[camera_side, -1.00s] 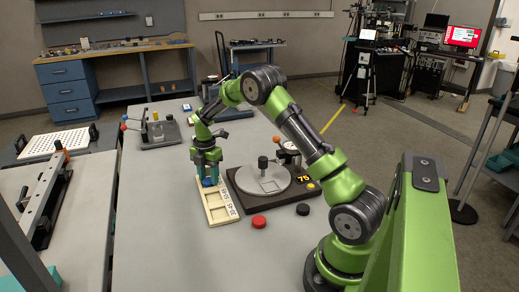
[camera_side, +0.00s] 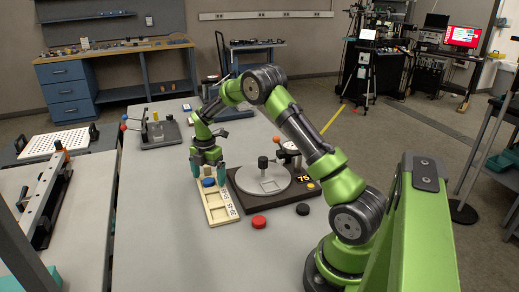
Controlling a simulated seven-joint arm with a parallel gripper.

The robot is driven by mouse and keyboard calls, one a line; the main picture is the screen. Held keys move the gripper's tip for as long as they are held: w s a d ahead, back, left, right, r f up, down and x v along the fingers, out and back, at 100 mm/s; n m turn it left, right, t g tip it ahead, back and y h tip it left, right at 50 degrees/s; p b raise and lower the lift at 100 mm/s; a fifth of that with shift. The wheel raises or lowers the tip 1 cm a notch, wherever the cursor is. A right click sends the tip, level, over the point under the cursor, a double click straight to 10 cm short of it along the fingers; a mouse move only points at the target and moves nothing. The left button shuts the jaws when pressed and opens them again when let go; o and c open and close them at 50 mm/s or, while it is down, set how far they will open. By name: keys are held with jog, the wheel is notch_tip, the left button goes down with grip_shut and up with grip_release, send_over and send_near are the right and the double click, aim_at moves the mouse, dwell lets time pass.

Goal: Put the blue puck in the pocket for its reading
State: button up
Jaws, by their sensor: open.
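The blue puck (camera_side: 209,182) lies at the far end of the cream pocket tray (camera_side: 223,213), seemingly in the far pocket. My gripper (camera_side: 208,176) is open just above it, with a teal finger on each side and apart from the puck. Number labels run along the tray's right edge; the nearer ones are too small to read surely, and the far one cannot be made out. The dark instrument (camera_side: 283,197) to the right carries a round grey plate (camera_side: 263,184) and a yellow display that seems to read 75.
A red puck (camera_side: 259,222) and a black puck (camera_side: 303,209) lie on the table in front of the instrument. An orange-knobbed lever (camera_side: 277,140) and a dial gauge stand behind it. The table left of the tray is clear.

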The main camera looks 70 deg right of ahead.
aim_at(209, 179)
jog(key=shift+r, duration=2.4)
notch_tip(209, 179, up, 17)
